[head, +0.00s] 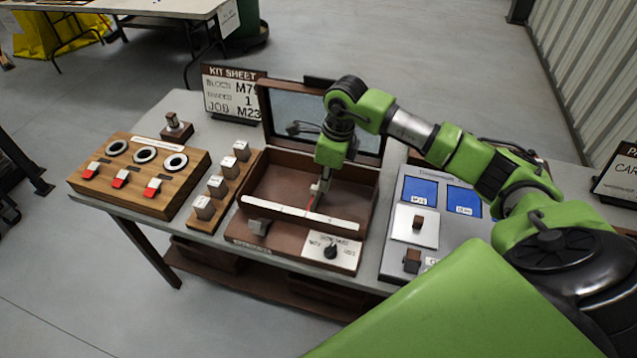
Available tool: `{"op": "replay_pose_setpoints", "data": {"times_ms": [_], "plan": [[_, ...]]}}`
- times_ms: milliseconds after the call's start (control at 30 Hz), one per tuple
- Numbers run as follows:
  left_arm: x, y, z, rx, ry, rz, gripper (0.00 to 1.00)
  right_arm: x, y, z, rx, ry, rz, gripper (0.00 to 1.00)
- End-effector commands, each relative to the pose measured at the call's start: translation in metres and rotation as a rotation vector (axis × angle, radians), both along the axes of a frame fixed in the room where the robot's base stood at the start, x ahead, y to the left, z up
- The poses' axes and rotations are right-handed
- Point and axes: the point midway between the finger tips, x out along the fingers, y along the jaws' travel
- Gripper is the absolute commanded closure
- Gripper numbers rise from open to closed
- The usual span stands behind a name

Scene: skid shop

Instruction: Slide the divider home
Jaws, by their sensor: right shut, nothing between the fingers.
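An open brown box (262,190) with a raised lid (265,108) stands on the bench. A long pale strip (285,209) runs along its front side; small marks show on it. I cannot tell whether this strip is the divider. My right gripper (315,207) reaches down into the box from above, fingers pointing down. It is shut and empty, close behind the pale strip. A small red mark shows beside the fingertips. I cannot tell whether they touch anything. My left gripper is not in view.
A knob panel (345,252) sits before the box. Left are a row of metal blocks (217,187) and a wooden board with red switches (135,165). A grey panel with blue labels (440,228) lies right, under my arm. A kit sheet sign (230,92) stands behind.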

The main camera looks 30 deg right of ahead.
Motion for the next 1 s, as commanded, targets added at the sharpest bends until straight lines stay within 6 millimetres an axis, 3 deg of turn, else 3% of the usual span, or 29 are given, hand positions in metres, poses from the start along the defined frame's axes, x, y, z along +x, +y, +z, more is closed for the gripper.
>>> {"op": "replay_pose_setpoints", "data": {"times_ms": [1000], "plan": [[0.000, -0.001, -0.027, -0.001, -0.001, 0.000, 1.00, 0.000, 0.000, -0.030, 0.000, 0.000, -0.001, 1.00]]}}
